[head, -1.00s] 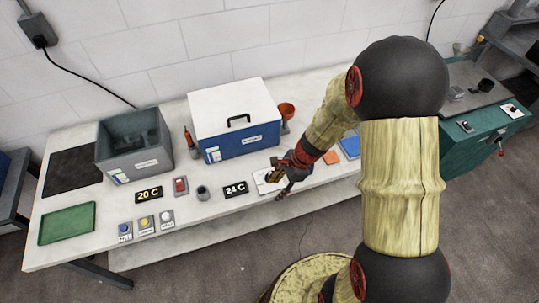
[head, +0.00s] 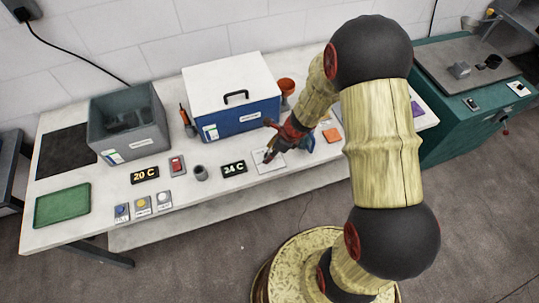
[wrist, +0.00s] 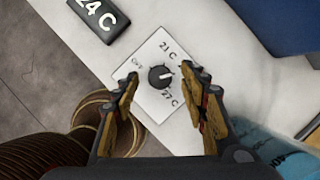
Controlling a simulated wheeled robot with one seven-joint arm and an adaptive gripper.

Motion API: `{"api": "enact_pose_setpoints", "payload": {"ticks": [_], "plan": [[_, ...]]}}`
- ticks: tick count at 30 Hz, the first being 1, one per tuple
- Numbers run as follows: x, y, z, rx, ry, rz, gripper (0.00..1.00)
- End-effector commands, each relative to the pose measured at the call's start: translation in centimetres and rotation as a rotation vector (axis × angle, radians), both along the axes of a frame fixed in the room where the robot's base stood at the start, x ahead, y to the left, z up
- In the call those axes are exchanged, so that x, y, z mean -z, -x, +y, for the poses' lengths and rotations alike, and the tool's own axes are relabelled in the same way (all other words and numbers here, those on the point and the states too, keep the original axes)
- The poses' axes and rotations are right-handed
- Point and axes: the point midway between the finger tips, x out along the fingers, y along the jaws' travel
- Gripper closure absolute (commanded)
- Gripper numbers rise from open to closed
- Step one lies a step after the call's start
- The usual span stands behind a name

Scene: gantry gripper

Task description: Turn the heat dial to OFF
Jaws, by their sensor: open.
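The heat dial (wrist: 161,77) is a small dark round knob on a white square plate (wrist: 152,104) marked OFF, 21 C and 27 C. In the wrist view OFF is left of the knob, 21 C above and 27 C below right. A pale mark on the knob seems to face right, between 21 C and 27 C. My gripper (wrist: 162,82) is open, with one finger on each side of the knob in that view. I see no contact, and the height gap is unclear. In the head view my gripper (head: 267,151) is over the plate (head: 262,165), partly covering it; the knob is indistinct.
A "24 C" display (head: 233,168) stands left of the plate. A blue box with a white lid (head: 238,120) is behind it.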

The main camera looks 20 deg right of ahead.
Motion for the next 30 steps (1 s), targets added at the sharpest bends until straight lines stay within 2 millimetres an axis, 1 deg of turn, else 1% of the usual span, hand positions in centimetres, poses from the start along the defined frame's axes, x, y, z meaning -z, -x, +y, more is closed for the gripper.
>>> {"api": "enact_pose_setpoints", "payload": {"ticks": [1, 4, 13, 30], "plan": [[0.57, -0.10, 0.14, 0.000, -0.001, 0.001, 0.56], [0.97, -0.29, 0.28, 0.001, 0.000, 0.000, 0.56], [1.03, -0.32, 0.33, 0.000, 0.001, -0.001, 0.57], [1.03, -0.31, 0.32, 0.000, 0.001, -0.001, 0.89]]}}
